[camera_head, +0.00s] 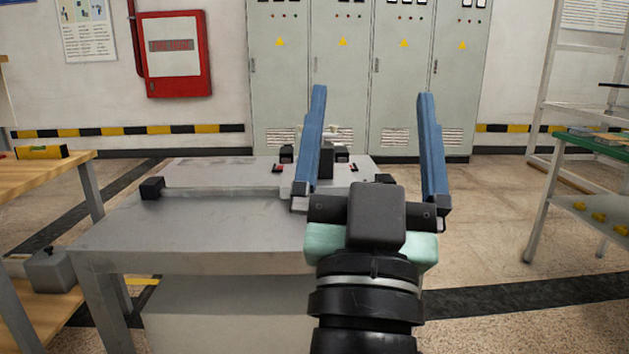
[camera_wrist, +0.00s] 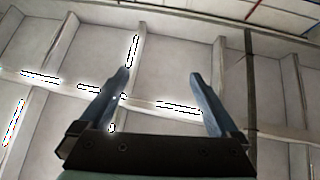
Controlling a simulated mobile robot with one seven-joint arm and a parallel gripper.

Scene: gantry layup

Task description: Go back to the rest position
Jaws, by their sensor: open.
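My gripper (camera_head: 372,112) is in the right half of the head view, pointing up and away from me. Its two long blue fingers stand wide apart with nothing between them. In the wrist view my gripper (camera_wrist: 160,82) also shows open and empty, with the ceiling and its bright lamps behind it. My gripper is in front of the right part of a grey metal table (camera_head: 180,235) and hides some of what is on it.
Black blocks (camera_head: 152,188) and small fittings sit on the grey table. A wooden bench (camera_head: 45,175) with a yellow level (camera_head: 40,152) stands left. A shelf rack (camera_head: 590,150) stands right. Grey cabinets (camera_head: 280,85) line the back wall. Floor between table and rack is clear.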

